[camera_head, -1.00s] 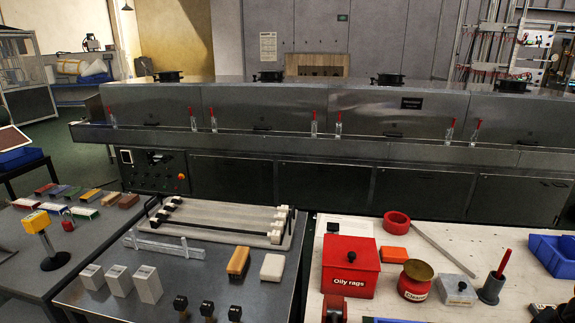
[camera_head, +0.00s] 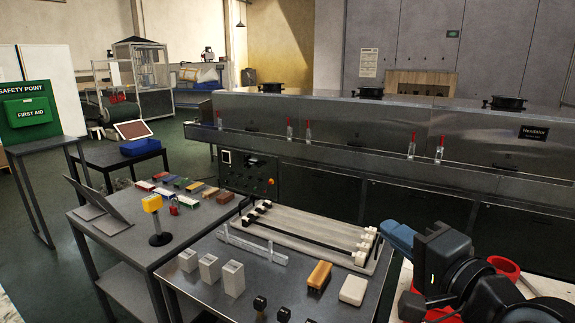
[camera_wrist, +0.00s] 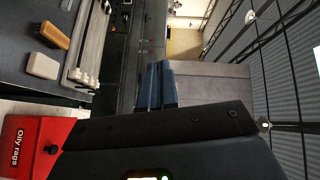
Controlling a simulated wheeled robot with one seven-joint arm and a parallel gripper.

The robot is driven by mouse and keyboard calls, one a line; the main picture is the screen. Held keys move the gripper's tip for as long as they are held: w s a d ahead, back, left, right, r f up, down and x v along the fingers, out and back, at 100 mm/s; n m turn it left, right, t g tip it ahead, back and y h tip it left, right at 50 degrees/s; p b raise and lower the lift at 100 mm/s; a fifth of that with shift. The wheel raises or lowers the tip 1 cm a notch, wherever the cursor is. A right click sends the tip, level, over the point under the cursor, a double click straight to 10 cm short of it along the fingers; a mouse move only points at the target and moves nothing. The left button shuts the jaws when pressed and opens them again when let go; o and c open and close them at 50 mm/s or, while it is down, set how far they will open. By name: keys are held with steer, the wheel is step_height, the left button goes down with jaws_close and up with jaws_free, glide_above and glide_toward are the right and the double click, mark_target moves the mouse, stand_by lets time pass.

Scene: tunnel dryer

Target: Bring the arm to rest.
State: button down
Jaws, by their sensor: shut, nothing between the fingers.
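My gripper (camera_head: 397,236) shows at the right of the head view, with blue fingers on a dark arm that comes in from the lower right. In the wrist view its blue fingers (camera_wrist: 157,87) are together with nothing between them. The gripper is over the area between the steel table (camera_head: 190,290) and the white table at the right. My arm hides much of that white table.
A rack with rods (camera_head: 312,232), grey blocks (camera_head: 209,267), a wood-handled brush (camera_head: 319,275) and a white block (camera_head: 353,290) are on the steel table. The red Oily rags box (camera_wrist: 33,147) is close in the wrist view. The long dryer (camera_head: 370,140) stands behind.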

steer(key=s+a+f+h, duration=0.2)
steer(key=s+f+h, duration=0.3)
steer(key=s, duration=0.6)
steer(key=s+a+f+h, duration=0.2)
steer(key=s+f, duration=0.5)
steer(key=s, duration=0.3)
steer(key=s+d+n, duration=0.2)
steer(key=s+n, duration=0.2)
steer(key=s, duration=0.3)
steer(key=s+d+f+n+g, duration=0.1)
steer(key=s+d+n, duration=0.1)
steer(key=s, duration=0.5)
steer(key=s+d+f+n+y, duration=0.1)
steer(key=s+d+n, duration=0.2)
steer(key=s+n, duration=0.2)
steer(key=shift+s+n+g, duration=0.3)
steer(key=shift+s, duration=0.8)
